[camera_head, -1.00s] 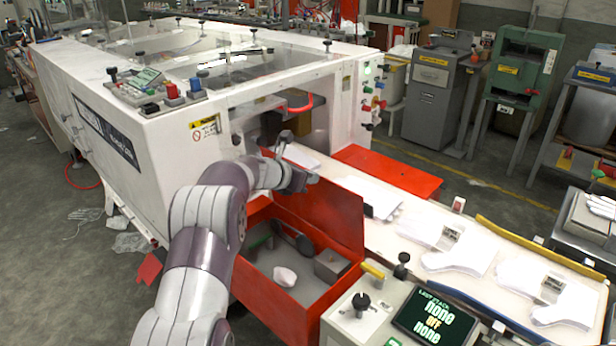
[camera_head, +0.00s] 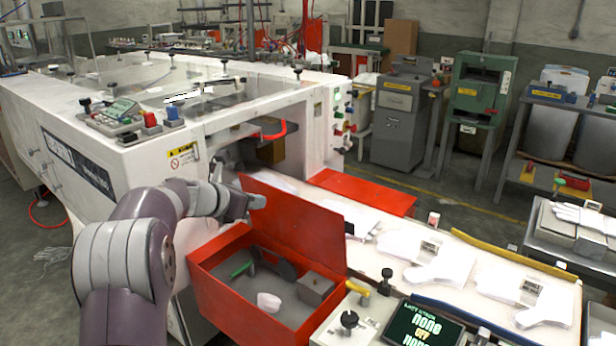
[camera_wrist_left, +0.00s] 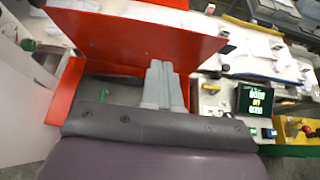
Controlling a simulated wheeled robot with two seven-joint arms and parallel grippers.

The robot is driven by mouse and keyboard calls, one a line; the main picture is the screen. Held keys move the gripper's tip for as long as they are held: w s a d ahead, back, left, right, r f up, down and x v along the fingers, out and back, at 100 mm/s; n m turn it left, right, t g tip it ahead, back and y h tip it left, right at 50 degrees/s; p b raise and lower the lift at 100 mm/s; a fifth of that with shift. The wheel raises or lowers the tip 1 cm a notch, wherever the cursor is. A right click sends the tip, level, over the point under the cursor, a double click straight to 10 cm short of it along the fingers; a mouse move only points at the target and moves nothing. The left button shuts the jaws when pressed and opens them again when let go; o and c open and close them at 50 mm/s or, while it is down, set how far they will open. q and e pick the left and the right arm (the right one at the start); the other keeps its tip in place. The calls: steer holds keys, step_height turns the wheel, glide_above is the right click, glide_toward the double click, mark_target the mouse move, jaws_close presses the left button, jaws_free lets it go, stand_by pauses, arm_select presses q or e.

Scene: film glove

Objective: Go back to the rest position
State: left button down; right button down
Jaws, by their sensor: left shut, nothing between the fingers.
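My left arm comes in from the lower left in the head view. My left gripper (camera_head: 250,202) is in front of the white machine's opening, just above the open red box's raised lid side. It is shut and empty. In the left wrist view the two grey fingers (camera_wrist_left: 162,88) lie together, over the red box. My right gripper is not in view.
The red box (camera_head: 215,245) holds a white crumpled piece (camera_head: 268,302), a green-handled tool and a grey block (camera_head: 315,288). Its red panel (camera_head: 300,225) stands upright beside the gripper. The conveyor (camera_head: 380,255) carries white gloves.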

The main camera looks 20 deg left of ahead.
arm_select(q)
steer(key=a+f+n+t+y, duration=0.15)
steer(key=a+n+y, duration=0.3)
steer(key=n, duration=0.65)
steer(key=s+f+n+g+y+p, duration=0.4)
steer(key=s+n, duration=0.4)
steer(key=n, duration=0.9)
steer(key=s+d+f+n+g+h+p, duration=0.1)
steer(key=s+d+n, duration=0.5)
steer(key=s, duration=0.6)
steer(key=s+d+f+n+g+h+p, duration=0.1)
steer(key=s+d+n+g+p, duration=0.3)
steer(key=s+d, duration=0.6)
steer(key=shift+s+d+n+g+h+p, duration=0.35)
steer(key=shift+s+n+g+h, duration=0.5)
steer(key=shift+s+n+g, duration=0.45)
